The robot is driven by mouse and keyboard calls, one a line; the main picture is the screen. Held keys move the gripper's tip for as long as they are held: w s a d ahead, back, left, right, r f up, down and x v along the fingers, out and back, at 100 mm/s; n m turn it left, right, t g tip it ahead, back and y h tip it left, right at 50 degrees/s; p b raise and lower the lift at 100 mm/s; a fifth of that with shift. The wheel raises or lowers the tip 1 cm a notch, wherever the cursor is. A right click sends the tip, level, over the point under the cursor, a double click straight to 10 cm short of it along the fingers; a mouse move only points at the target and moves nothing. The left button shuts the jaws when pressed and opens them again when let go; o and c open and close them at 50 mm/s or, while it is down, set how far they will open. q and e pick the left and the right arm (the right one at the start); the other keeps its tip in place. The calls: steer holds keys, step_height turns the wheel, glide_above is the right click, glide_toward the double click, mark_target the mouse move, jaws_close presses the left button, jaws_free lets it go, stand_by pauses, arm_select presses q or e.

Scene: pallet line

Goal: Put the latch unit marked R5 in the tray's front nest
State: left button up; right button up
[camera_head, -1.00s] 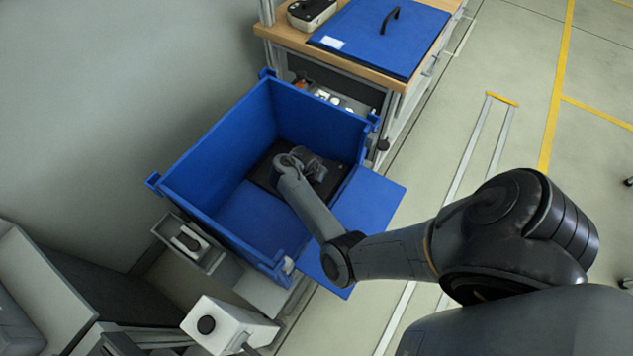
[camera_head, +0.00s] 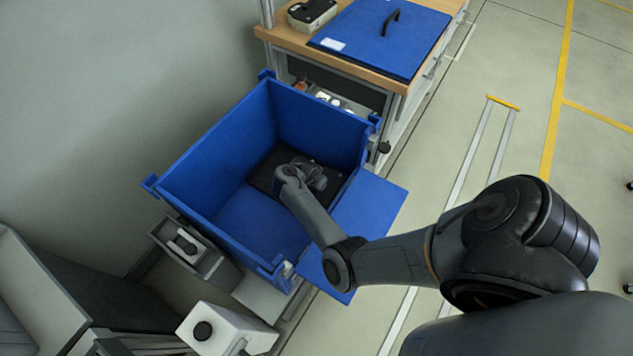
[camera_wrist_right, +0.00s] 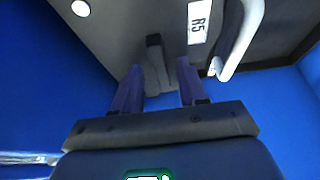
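In the right wrist view, a grey body bears a white label marked R5 (camera_wrist_right: 199,20). I take it for the latch unit (camera_wrist_right: 115,30); a white curved bar (camera_wrist_right: 243,40) is beside the label. A grey tab (camera_wrist_right: 155,58) points toward my right gripper (camera_wrist_right: 158,70). Its two fingers stand apart, one on each side of the tab, with gaps visible. In the head view my right gripper (camera_head: 312,176) is low inside the blue crate, over a black tray (camera_head: 264,178). My arm hides much of that tray, and I cannot make out its nests. My left gripper is not in view.
The blue crate (camera_head: 190,180) has high walls and a lowered flap (camera_head: 370,205) at its right. A wooden bench (camera_head: 285,38) with a blue lid (camera_head: 385,35) stands behind. A white box (camera_head: 225,330) and a grey bin (camera_head: 190,255) stand at the lower left.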

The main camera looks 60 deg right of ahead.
steer(key=shift+r, duration=0.15)
steer(key=p+v, duration=0.5)
steer(key=v, duration=0.7)
steer(key=shift+p, duration=0.3)
steer(key=shift+d, duration=0.1)
